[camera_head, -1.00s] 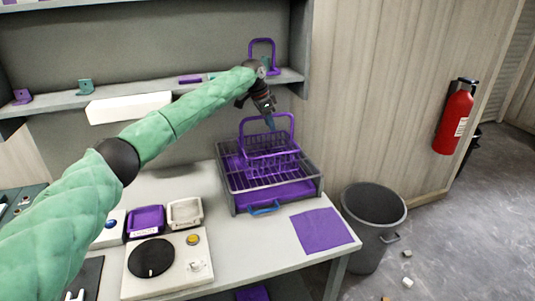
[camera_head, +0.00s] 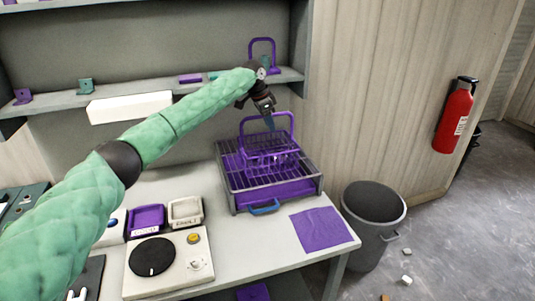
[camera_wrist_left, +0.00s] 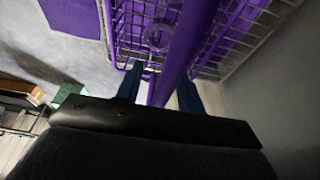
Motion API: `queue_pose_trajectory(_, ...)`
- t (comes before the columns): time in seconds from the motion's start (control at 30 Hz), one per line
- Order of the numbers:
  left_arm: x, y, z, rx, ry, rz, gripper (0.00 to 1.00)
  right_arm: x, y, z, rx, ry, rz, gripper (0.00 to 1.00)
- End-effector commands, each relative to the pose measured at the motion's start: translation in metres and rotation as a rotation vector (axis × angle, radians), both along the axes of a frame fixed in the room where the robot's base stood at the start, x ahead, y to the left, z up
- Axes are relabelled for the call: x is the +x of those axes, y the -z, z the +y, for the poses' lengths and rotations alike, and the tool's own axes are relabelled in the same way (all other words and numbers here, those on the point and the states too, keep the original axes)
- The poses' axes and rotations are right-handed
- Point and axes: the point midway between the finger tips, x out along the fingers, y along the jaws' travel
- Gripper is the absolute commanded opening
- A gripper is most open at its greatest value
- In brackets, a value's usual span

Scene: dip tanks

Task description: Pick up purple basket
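The purple basket (camera_head: 272,143), a wire mesh basket with a tall loop handle, stands on the dark wire rack on the table. A second purple handle (camera_head: 262,50) shows on the shelf above. My left gripper (camera_head: 269,120) points down at the handle of the lower basket. In the left wrist view, the purple handle (camera_wrist_left: 185,50) passes between the two dark blue fingers (camera_wrist_left: 160,85). The fingers stand apart with a visible gap to the handle on the left side. Mesh of the basket shows beyond the fingertips. My right gripper is not in view.
The rack (camera_head: 232,195) has a purple tray and blue handle. A purple mat (camera_head: 321,230) lies on its right. A grey bin (camera_head: 372,235) stands beside the table. The shelf (camera_head: 215,88) is close above my forearm. Small trays and a dial device (camera_head: 165,262) are at left.

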Motion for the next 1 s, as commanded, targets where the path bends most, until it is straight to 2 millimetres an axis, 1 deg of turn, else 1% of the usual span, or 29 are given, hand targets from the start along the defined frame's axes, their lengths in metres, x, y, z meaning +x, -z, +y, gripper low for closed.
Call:
queue_pose_trajectory(0.2,0.0,0.0002,0.0,0.0,0.0,0.0,0.38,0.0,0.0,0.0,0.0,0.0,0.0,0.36)
queue_pose_trajectory(0.4,0.0,0.0002,0.0,0.0,0.0,0.0,0.0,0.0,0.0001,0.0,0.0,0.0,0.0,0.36)
queue_pose_trajectory(1.0,0.0,0.0003,0.0002,0.0,0.0,0.0,0.0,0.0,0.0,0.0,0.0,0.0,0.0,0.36)
